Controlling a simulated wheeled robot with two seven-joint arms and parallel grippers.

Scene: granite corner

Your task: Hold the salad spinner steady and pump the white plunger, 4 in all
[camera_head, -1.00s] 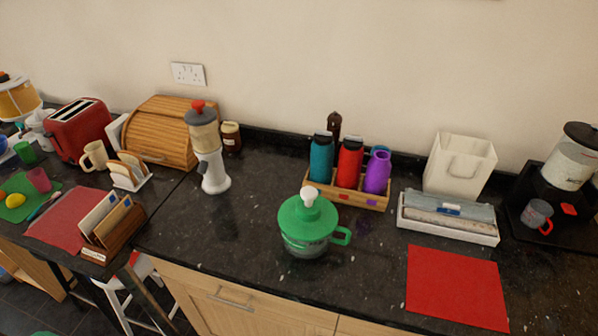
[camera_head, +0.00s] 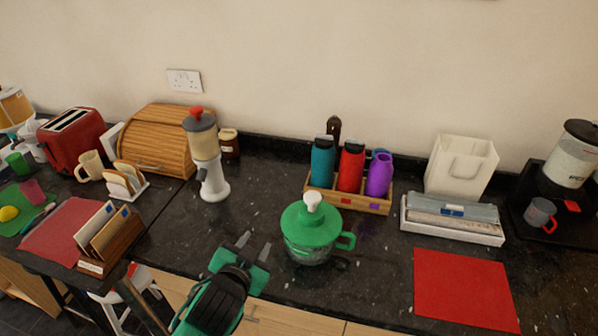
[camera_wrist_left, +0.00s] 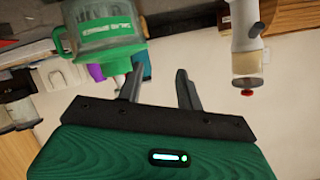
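The salad spinner stands on the dark counter, with a green lid (camera_head: 310,224), a clear bowl (camera_head: 308,252) and a green handle on its right side. The white plunger (camera_head: 313,200) stands up from the middle of the lid. My left gripper (camera_head: 255,247) is in front of and left of the spinner, its two fingers apart with nothing between them. In the left wrist view the spinner (camera_wrist_left: 108,34) appears upside down beyond the open fingers (camera_wrist_left: 160,88), apart from them. My right gripper is in neither view.
A wooden crate with several bottles (camera_head: 345,200) stands behind the spinner. A grinder-like appliance (camera_head: 208,160) is at the back left. A red mat (camera_head: 465,287) and a white tray (camera_head: 450,228) lie to the right.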

